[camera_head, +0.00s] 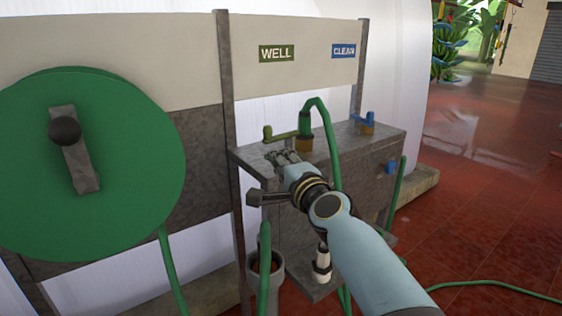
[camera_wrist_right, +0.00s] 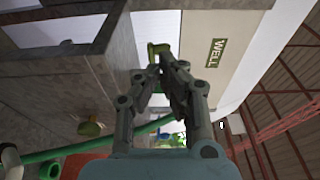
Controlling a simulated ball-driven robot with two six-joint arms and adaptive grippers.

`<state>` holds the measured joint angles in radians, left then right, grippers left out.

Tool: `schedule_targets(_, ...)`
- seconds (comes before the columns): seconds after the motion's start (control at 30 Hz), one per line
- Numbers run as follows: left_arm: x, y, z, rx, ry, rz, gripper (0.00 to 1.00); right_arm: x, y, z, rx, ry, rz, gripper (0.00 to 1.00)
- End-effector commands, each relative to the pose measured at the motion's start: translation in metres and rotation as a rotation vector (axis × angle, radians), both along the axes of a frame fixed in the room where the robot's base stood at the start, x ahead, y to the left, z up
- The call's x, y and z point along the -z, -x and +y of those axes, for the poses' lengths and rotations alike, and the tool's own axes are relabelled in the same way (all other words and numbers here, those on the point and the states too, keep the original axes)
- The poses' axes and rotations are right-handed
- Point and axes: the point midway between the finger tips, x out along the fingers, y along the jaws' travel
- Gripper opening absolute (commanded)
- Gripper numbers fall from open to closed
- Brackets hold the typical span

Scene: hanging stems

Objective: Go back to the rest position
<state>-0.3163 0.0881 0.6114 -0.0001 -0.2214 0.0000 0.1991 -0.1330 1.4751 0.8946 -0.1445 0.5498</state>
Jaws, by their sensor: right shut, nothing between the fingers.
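My right gripper (camera_head: 286,158) is shut and empty in the head view, over the front edge of the grey stone bench (camera_head: 378,143). It is just in front of the green tap lever (camera_head: 280,135) under the WELL sign (camera_head: 276,53). In the right wrist view the fingers (camera_wrist_right: 164,58) come together, with a green part (camera_wrist_right: 157,47) just beyond their tips; I cannot tell whether they touch it. My left gripper is not in view.
A green hose (camera_head: 326,130) loops over the tap and hangs beside my right arm. A blue tap (camera_head: 366,119) stands to the right. A large green reel (camera_head: 105,150) fills the left. Open red floor (camera_head: 480,220) lies right; more hose (camera_head: 500,284) crosses it.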

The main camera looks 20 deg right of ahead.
Motion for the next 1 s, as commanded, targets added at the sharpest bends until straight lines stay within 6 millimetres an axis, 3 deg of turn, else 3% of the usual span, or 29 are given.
schedule_targets(0.27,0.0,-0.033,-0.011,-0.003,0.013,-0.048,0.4,0.004,0.002,0.0,0.0,0.001,0.007,0.0)
schedule_targets(0.37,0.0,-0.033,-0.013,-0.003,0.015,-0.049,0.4,0.029,0.015,-0.004,0.001,0.01,0.046,0.0)
schedule_targets(0.47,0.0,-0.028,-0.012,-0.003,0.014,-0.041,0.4,0.083,0.039,-0.011,-0.001,0.043,0.138,0.0)
schedule_targets(0.67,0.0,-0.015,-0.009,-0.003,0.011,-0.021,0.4,0.227,0.12,-0.03,-0.043,0.242,0.399,0.0)
schedule_targets(0.8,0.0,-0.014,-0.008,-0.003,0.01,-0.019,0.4,0.317,0.196,-0.047,-0.113,0.427,0.577,0.0)
schedule_targets(0.87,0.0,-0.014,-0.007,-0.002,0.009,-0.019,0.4,0.351,0.233,-0.055,-0.154,0.508,0.651,0.0)
schedule_targets(1.0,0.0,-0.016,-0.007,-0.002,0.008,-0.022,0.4,0.42,0.327,-0.076,-0.28,0.705,0.815,0.0)
